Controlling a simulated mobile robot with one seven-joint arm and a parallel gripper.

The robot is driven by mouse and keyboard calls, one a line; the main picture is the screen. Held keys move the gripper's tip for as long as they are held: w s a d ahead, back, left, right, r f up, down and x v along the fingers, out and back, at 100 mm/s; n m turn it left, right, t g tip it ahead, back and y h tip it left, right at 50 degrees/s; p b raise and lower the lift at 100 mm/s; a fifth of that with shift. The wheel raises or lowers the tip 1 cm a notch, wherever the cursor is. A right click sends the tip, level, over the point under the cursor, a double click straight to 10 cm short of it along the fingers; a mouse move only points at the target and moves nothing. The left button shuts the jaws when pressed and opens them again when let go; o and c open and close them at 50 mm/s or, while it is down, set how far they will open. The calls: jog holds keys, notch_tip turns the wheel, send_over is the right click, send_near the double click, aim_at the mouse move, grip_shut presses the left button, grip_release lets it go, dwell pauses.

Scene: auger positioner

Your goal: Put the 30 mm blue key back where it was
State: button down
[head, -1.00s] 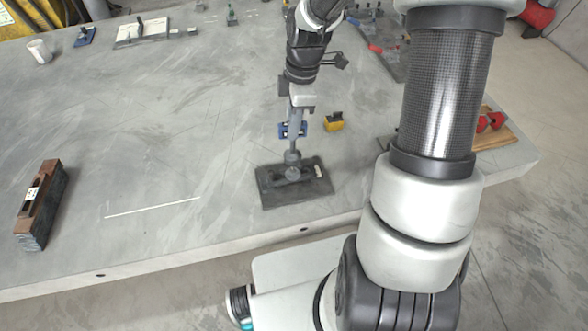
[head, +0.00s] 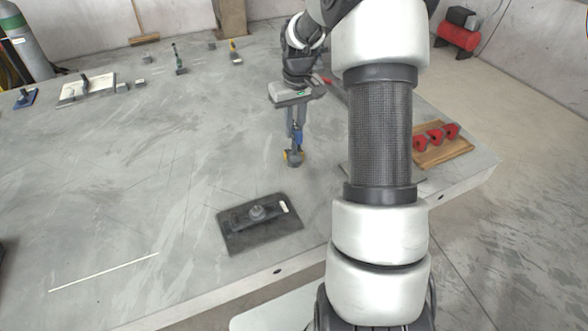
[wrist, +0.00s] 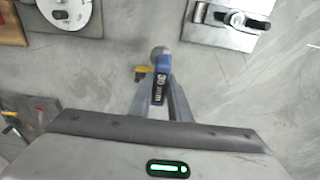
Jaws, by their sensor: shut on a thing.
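My gripper (head: 297,132) is shut on the blue key (head: 299,139), over the table right of centre in the head view. In the wrist view the blue key (wrist: 162,68) sits between the fingertips (wrist: 160,92), with "30 mm" on its dark label and a grey round end pointing away from me. A yellow block (head: 286,155) shows beside and partly behind the key's lower end. It also shows left of the key in the wrist view (wrist: 142,74). I cannot tell whether the key touches the table or the block.
A black plate (head: 237,240) with a round knob lies near the table's front edge. Red-knobbed parts (head: 437,137) lie on a wooden board (head: 455,150) at the right. The wrist view shows a metal plate (wrist: 205,38) with a knob. The table left of my gripper is mostly clear.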

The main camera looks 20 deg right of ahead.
aim_at(294, 155)
notch_tip(294, 155, down, 8)
jog(key=shift+f, duration=0.1)
dwell(0.4)
jog(key=shift+f, duration=0.2)
jog(key=c, duration=1.6)
grip_release()
jog(key=shift+c, duration=0.2)
jog(key=r, duration=0.4)
jog(key=s+r, duration=0.1)
jog(key=r, duration=0.7)
jog(key=shift+s+r, duration=0.15)
jog(key=shift+s, duration=0.05)
